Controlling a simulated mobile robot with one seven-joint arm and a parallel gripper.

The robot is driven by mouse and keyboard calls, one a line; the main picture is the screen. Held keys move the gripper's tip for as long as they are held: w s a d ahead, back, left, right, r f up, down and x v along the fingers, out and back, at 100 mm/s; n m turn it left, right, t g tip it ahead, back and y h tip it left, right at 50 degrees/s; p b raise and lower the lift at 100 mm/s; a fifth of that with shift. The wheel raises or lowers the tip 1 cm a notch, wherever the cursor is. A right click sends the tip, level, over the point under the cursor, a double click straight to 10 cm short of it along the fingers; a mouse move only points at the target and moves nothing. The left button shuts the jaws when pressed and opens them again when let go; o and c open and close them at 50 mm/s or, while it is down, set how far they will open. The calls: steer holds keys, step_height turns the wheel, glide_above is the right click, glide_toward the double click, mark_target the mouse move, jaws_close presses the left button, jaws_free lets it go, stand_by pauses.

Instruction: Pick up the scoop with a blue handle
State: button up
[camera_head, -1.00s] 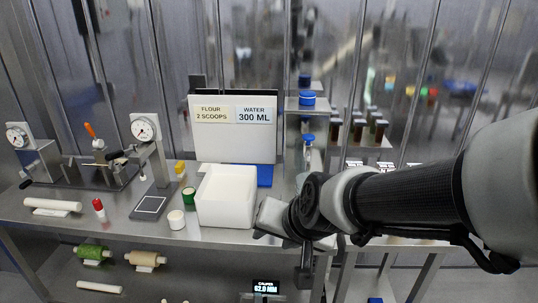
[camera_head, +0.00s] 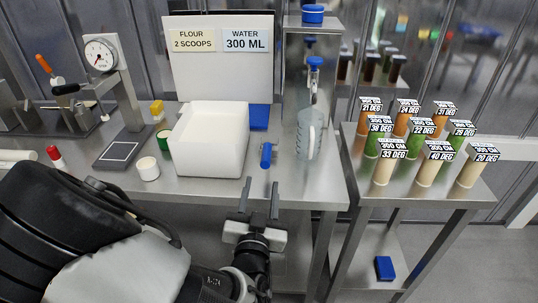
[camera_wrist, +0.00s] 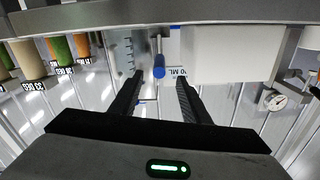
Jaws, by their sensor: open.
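The scoop's blue handle (camera_head: 266,155) is on the steel table near its front edge, just right of the white bin. The scoop's bowl cannot be made out. My gripper (camera_head: 260,190) is open and empty, in front of the table edge, with its fingers pointing toward the handle and a gap between them. In the wrist view the blue handle (camera_wrist: 159,66) shows between and just beyond the fingertips of my gripper (camera_wrist: 160,80).
The white bin (camera_head: 208,142) stands close on the left and a clear measuring jug (camera_head: 308,130) on the right. Scale plate (camera_head: 119,151), white jar (camera_head: 148,168) and red-capped item (camera_head: 55,156) are further left. A side table (camera_head: 400,185) holds several labelled pasta cylinders.

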mark_target(267, 150)
steer(key=w, duration=1)
steer(key=w+d, duration=0.1)
steer(key=w, duration=0.4)
steer(key=shift+w+r+p, duration=0.1)
steer(key=shift+r+p, duration=0.1)
steer(key=shift+p, duration=0.1)
jaws_close()
